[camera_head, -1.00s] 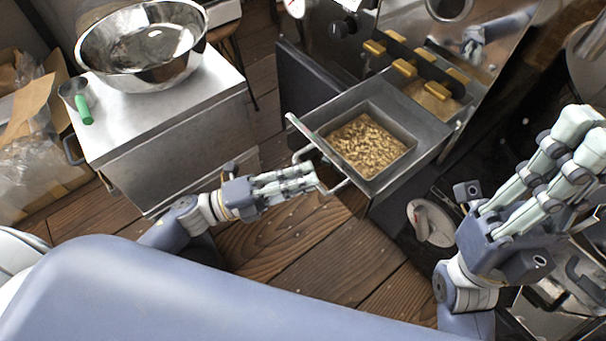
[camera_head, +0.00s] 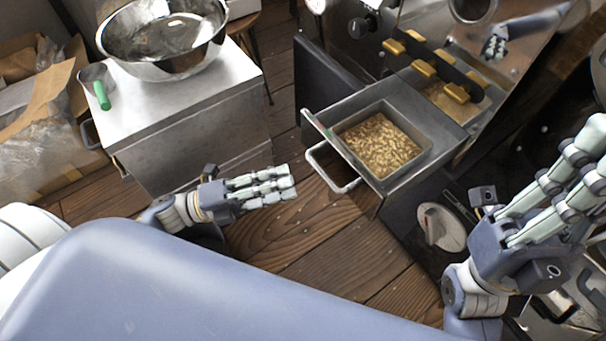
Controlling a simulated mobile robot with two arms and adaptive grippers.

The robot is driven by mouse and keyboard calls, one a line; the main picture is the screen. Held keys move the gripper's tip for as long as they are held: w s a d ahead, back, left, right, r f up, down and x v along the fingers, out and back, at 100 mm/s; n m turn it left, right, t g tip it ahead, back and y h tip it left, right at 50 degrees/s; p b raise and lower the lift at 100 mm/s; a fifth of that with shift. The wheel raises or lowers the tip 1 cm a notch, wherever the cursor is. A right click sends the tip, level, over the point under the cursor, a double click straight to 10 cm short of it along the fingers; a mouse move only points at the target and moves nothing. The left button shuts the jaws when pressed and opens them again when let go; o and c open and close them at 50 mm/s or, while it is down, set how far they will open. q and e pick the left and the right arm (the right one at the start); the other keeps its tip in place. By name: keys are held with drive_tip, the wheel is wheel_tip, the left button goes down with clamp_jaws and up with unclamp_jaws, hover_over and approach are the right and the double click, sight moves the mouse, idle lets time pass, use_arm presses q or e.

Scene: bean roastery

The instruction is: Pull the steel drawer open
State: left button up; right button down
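The steel drawer (camera_head: 462,136) stands pulled out of the machine in the head view, right of centre. A metal tray (camera_head: 426,153) of tan beans (camera_head: 380,146) sits inside it. The drawer's bar handle (camera_head: 333,181) is on its front, facing lower left. My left gripper (camera_head: 292,182) is open and empty, with its fingers extended, a short gap left of the handle. My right gripper (camera_head: 590,140) is at the right edge, fingers spread and holding nothing visible.
A steel cabinet (camera_head: 190,125) at the left bears a large metal bowl (camera_head: 165,40) and a green-handled scoop (camera_head: 101,95). A cardboard box (camera_head: 45,130) stands at the far left. Yellow-handled levers (camera_head: 425,68) sit above the drawer. Wooden floor (camera_head: 300,235) lies clear below the handle.

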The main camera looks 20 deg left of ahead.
use_arm(q)
drive_tip(key=shift+v, duration=2.3)
drive_tip(key=shift+s, duration=0.15)
